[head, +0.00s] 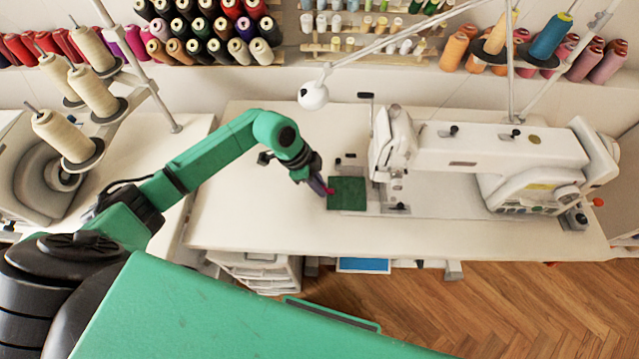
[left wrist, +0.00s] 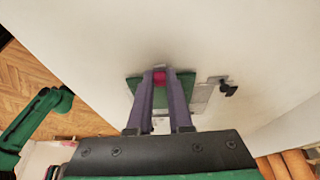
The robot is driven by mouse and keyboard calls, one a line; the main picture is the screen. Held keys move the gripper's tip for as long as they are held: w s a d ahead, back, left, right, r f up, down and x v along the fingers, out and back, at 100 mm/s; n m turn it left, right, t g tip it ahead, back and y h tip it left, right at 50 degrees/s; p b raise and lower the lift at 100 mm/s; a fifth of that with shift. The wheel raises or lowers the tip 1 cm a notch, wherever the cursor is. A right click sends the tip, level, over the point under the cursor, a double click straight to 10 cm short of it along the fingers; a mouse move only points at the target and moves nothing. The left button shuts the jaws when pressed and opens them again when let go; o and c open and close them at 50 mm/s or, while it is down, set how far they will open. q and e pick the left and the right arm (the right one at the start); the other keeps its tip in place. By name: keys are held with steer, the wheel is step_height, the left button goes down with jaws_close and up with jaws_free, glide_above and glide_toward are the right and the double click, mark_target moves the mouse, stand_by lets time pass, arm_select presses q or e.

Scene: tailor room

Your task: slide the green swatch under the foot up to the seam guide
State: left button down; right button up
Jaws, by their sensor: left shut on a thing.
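The green swatch (head: 347,193) lies flat on the white sewing table, to the left of the sewing machine's needle end. A small pink-red piece (left wrist: 159,77) shows at the swatch's left side. My left gripper (head: 325,190) is shut on this piece, its purple fingers low over the swatch, which also shows around them in the left wrist view (left wrist: 134,86). The presser foot region (head: 392,186) is right of the swatch, with a visible gap. A small dark knob on a metal plate (head: 402,208) may be the seam guide; I cannot tell.
The white sewing machine (head: 480,150) fills the right of the table (head: 265,220). A thread stand with cream cones (head: 95,92) stands at left. Thread racks line the back wall. The table left of the swatch is bare.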

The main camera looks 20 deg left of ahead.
mark_target(338, 192)
arm_select(q)
steer(key=shift+d, duration=0.1)
steer(key=shift+w+d+p, duration=0.2)
steer(key=shift+w+d, duration=0.05)
steer(key=shift+d, duration=0.6)
steer(key=shift+w+d+p, duration=0.15)
steer(key=shift+w+d, duration=0.1)
steer(key=shift+d, duration=0.55)
steer(key=c, duration=0.8)
jaws_free()
steer(key=shift+o, duration=0.2)
steer(key=b+v, duration=0.1)
steer(key=v, duration=1.3)
steer(key=shift+a+r, duration=0.2)
steer(key=shift+s, duration=0.15)
